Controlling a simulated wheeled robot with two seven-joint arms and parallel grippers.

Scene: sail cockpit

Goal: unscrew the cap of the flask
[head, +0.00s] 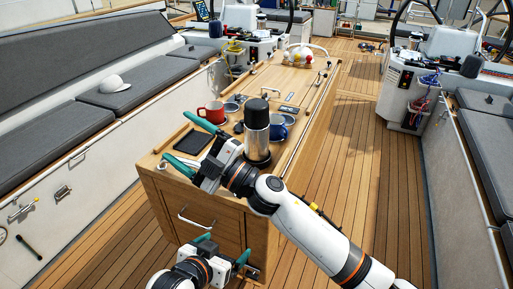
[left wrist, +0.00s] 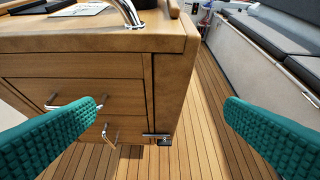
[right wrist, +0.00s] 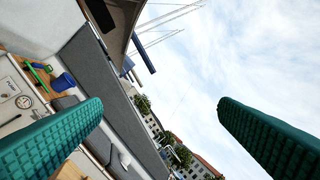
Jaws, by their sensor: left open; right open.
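The flask (head: 257,146) is a silver cylinder standing upright on the wooden cockpit table (head: 278,82). Its black cap (head: 257,113) is on top. My right gripper (head: 175,135) is open and empty, its fingers pointing left over the table's near left corner, left of the flask. Its wrist is close to the flask in the picture; I cannot tell the gap. My left gripper (head: 229,243) is open and empty, low in front of the drawer front. The flask shows in neither wrist view.
A red mug (head: 211,112) and a blue mug (head: 278,131) stand near the flask. A black tablet (head: 192,142) lies near the table's front left. A drawer handle (left wrist: 70,103) sticks out below. A white cap (head: 115,84) lies on the left bench.

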